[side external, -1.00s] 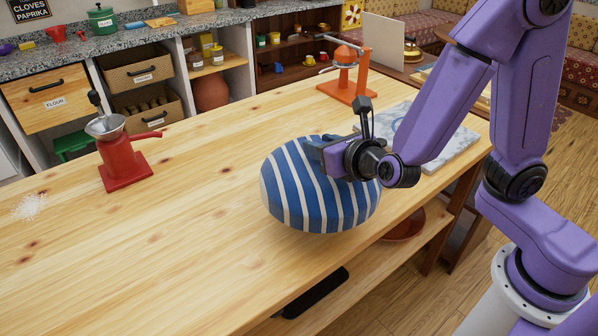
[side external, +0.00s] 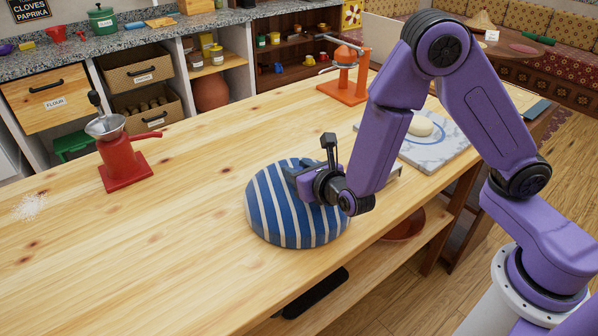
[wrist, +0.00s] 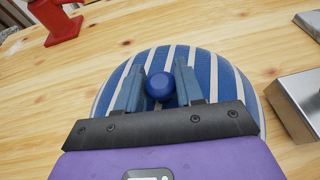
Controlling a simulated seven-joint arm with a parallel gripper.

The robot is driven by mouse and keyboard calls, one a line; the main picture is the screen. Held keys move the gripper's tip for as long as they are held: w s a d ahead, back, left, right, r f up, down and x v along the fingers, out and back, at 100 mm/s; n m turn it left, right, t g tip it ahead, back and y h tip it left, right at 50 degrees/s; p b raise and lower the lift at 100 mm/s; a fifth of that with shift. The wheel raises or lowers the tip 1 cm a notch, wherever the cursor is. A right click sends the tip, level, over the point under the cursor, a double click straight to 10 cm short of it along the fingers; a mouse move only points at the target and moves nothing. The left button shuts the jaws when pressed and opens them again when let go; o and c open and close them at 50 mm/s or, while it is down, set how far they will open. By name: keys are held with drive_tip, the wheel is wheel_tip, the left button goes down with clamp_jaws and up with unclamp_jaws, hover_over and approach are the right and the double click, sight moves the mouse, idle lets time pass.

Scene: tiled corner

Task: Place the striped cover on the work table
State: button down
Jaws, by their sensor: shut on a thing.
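The striped cover (side external: 285,215) is a blue and white dome at the middle of the work table (side external: 150,240), near its front edge. The cover's near side is hidden by my gripper in the wrist view.
A red grinder (side external: 125,160) stands at the left, with spilled flour (side external: 30,207) beside it. A marble board (side external: 440,150) with pale dough (side external: 420,126) lies to the right. An orange press (side external: 345,85) stands at the back. Metal tins (wrist: 302,95) are right of the cover.

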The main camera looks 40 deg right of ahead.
drive_tip(key=shift+f, duration=0.25)
drive_tip(key=shift+f, duration=0.15)
drive_tip(key=c, duration=0.7)
unclamp_jaws()
drive_tip(key=shift+s+r, duration=0.1)
drive_tip(key=shift+r, duration=0.1)
drive_tip(key=v, duration=1.2)
